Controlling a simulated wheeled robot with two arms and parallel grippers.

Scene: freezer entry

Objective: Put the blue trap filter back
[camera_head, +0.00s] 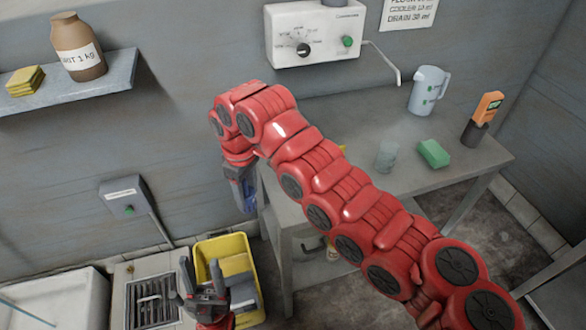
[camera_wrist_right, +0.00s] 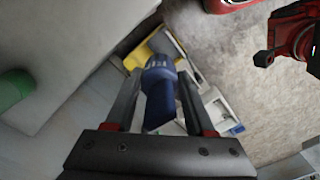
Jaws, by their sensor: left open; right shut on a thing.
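The blue trap filter (camera_head: 249,200) hangs in my right gripper (camera_head: 238,183), beside the left end of the grey table and above the floor. In the right wrist view the filter (camera_wrist_right: 159,88) sits between the two fingers of the right gripper (camera_wrist_right: 157,98), with a ribbed round end facing away. The fingers are shut on it. My left gripper (camera_head: 200,273) is low at the bottom left, open and empty, over the near left side of the yellow tub. The filter's seat cannot be made out.
The yellow tub (camera_head: 241,249) holds grey and yellow things. A white basin (camera_head: 50,299) is at bottom left. The table (camera_head: 345,115) carries a jug (camera_head: 428,90), a glass (camera_head: 386,156), a green sponge (camera_head: 433,153) and an orange-topped device (camera_head: 487,108). A wall box (camera_head: 128,200) hangs above the drain.

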